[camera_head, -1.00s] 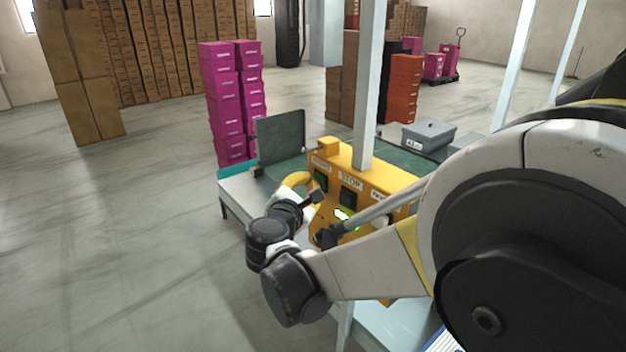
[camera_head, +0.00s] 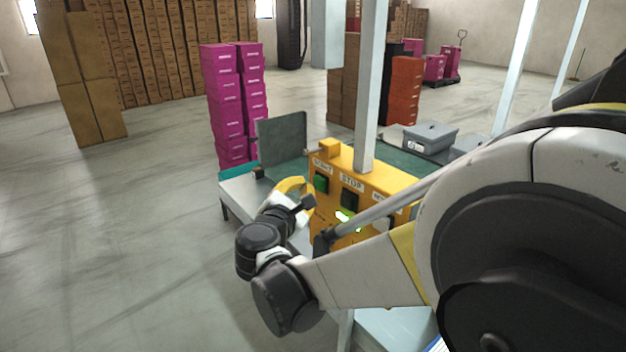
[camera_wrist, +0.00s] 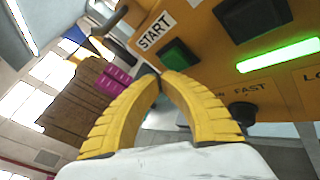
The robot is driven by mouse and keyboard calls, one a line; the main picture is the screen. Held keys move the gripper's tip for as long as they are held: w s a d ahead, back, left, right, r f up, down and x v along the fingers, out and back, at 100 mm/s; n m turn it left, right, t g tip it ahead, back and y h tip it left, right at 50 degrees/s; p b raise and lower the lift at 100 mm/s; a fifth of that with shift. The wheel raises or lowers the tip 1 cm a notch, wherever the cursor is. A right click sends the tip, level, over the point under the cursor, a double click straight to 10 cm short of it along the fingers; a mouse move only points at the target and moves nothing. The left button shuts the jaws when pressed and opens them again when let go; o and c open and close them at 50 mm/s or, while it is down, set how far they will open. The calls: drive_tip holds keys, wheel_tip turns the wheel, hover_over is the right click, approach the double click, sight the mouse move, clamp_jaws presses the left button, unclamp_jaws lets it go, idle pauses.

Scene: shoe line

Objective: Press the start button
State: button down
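The yellow control box (camera_head: 370,183) stands on the line beside a pale post. Its green start button (camera_head: 321,183) sits below the START label (camera_head: 322,167) and shows clear of my fingers. In the wrist view the green start button (camera_wrist: 179,55) is just beyond my fingertips, slightly right of them, with a small gap as far as I can tell. My gripper (camera_wrist: 160,76) has yellow curved fingers whose tips meet, with nothing between them. In the head view my gripper (camera_head: 300,186) is just left of the box.
A dark stop button (camera_head: 349,200) is right of start, and a green light strip (camera_wrist: 278,55) glows below it. Magenta boxes (camera_head: 228,105) stand behind the line. A grey bin (camera_head: 430,137) is on the far conveyor. Floor at left is clear.

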drive_tip(key=s+a, duration=0.2)
drive_tip(key=a, duration=0.2)
drive_tip(key=shift+s+a, duration=0.1)
drive_tip(key=shift+s, duration=0.3)
idle(0.4)
